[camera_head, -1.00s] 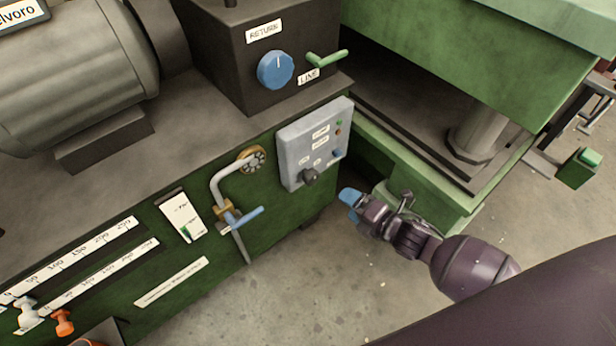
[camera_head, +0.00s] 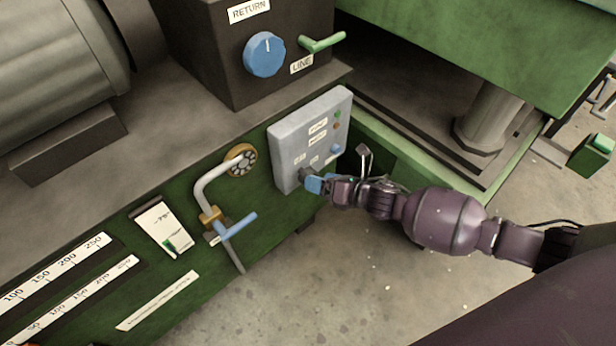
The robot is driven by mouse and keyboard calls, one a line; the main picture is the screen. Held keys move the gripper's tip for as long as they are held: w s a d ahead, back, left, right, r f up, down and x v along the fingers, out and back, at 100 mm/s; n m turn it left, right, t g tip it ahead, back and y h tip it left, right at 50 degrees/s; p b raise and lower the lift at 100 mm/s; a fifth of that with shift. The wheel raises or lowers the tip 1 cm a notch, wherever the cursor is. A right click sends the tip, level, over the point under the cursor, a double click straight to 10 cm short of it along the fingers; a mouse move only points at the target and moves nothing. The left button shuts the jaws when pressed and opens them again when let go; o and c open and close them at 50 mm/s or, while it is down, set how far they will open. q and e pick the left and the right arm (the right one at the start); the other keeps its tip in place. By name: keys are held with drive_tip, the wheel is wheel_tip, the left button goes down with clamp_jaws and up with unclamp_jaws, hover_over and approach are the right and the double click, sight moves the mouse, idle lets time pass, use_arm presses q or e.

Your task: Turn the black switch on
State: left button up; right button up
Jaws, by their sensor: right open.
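The grey control box (camera_head: 287,150) is mounted on the green machine's side, right of the middle. The black switch (camera_head: 305,173) is a dark knob low on the box's face, now mostly hidden behind my right gripper's blue fingertips. My right gripper (camera_head: 314,184) comes in from the right and is open, its fingertips right at the switch. I cannot tell whether they touch it or which way the switch points. My left gripper is not in view.
A bent grey pipe with a blue-handled valve (camera_head: 238,224) sticks out left of the box. Above stands a dark block with a blue dial (camera_head: 265,54) and a green lever (camera_head: 322,43). A green press (camera_head: 480,60) stands at the upper right. The concrete floor (camera_head: 330,280) below is clear.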

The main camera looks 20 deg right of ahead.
drive_tip(key=b+x, duration=0.1)
drive_tip(key=x, duration=0.2)
drive_tip(key=shift+w+a+f, duration=0.2)
drive_tip(key=shift+w+f, duration=0.05)
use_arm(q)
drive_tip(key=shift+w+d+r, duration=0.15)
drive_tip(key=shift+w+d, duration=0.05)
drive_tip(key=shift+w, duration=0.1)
use_arm(e)
drive_tip(key=shift+w+a, duration=0.1)
drive_tip(key=shift+w, duration=0.1)
drive_tip(key=c, duration=0.9)
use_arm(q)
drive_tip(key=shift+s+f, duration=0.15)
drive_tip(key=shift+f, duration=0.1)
